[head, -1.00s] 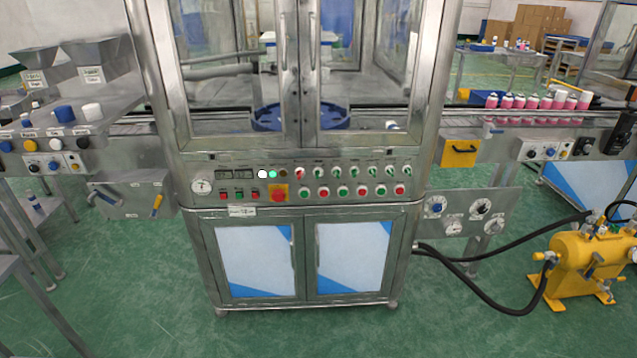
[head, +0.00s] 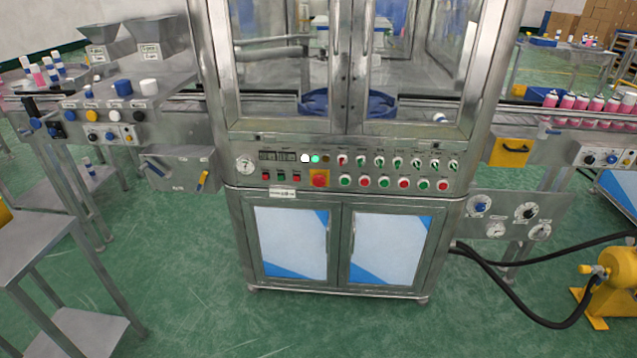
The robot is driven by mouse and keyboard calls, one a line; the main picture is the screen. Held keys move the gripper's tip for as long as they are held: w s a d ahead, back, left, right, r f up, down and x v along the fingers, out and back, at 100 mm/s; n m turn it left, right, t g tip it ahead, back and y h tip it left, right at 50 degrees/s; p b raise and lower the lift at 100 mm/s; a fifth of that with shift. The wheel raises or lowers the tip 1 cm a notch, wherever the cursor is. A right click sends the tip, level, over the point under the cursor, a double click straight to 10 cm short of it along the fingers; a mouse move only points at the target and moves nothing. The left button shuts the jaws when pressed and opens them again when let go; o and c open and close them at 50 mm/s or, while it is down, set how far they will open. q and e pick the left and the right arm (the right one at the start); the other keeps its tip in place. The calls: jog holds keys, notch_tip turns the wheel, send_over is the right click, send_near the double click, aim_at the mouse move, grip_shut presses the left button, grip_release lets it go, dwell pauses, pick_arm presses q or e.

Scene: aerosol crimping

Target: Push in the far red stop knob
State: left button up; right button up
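A red stop knob (head: 320,179) sits on a yellow square plate on the front control panel (head: 270,183) of the steel crimping machine, left of the panel's middle. It is small in the head view, and I cannot tell whether it is pushed in. To its right is a row of small red and green round buttons (head: 403,183), with switches above them. No other large red stop knob is clearly visible, so I cannot tell whether this is the far one. Neither of my grippers is in view.
Left stands a steel table (head: 40,250) with a lower shelf. A yellow tank (head: 605,285) with black hoses (head: 520,310) is on the floor at right. Conveyors with pink cans (head: 595,104) extend beside the machine. The green floor (head: 200,315) before the cabinet is clear.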

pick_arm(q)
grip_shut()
